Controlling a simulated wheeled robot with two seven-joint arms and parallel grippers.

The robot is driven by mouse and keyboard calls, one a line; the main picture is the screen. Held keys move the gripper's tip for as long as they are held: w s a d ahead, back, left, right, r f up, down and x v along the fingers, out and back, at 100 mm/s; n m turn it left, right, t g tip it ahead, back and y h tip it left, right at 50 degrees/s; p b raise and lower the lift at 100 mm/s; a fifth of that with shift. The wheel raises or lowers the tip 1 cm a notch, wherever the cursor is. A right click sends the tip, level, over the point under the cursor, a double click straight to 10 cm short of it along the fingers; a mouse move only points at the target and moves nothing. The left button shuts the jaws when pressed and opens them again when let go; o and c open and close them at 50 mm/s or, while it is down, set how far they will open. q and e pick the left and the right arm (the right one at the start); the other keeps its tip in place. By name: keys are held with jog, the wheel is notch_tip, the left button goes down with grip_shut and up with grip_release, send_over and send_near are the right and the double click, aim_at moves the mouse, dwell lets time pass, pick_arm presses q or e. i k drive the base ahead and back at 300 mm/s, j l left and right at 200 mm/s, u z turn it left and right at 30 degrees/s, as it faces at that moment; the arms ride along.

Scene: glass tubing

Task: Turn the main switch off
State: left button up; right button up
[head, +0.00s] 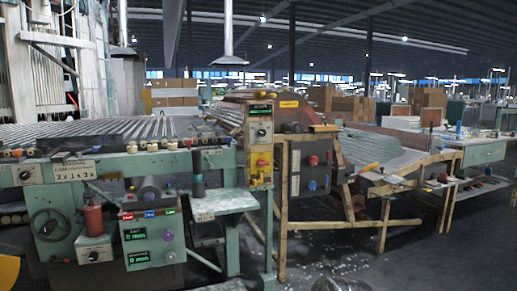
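I cannot tell for sure which control is the main switch, as labels are too small to read. A dark grey control box (310,168) on the wooden frame carries a red knob (313,160) and a blue knob (312,185). To its left, a yellow and green control post (261,145) has a round dial and red and yellow buttons. A green panel (150,238) at the lower left has two displays reading 0 mm and purple knobs. A small white box (94,250) beside it has one dark knob. The knobs' settings are too small to read. Neither gripper shows.
A green machine with a handwheel (50,224) and a bed of glass tubes (120,129) fills the left. A wooden frame (390,190) juts out at centre right, with a workbench (484,153) behind it. The dark floor (400,265) at the front right is mostly clear.

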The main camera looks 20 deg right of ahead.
aim_at(261, 163)
jog(key=i+l, duration=0.25)
jog(key=l, duration=0.2)
jog(key=i+l, duration=0.25)
jog(key=l, duration=0.15)
jog(key=i+l, duration=0.25)
jog(key=l, duration=0.2)
jog(key=i+l, duration=0.25)
jog(key=l, duration=0.2)
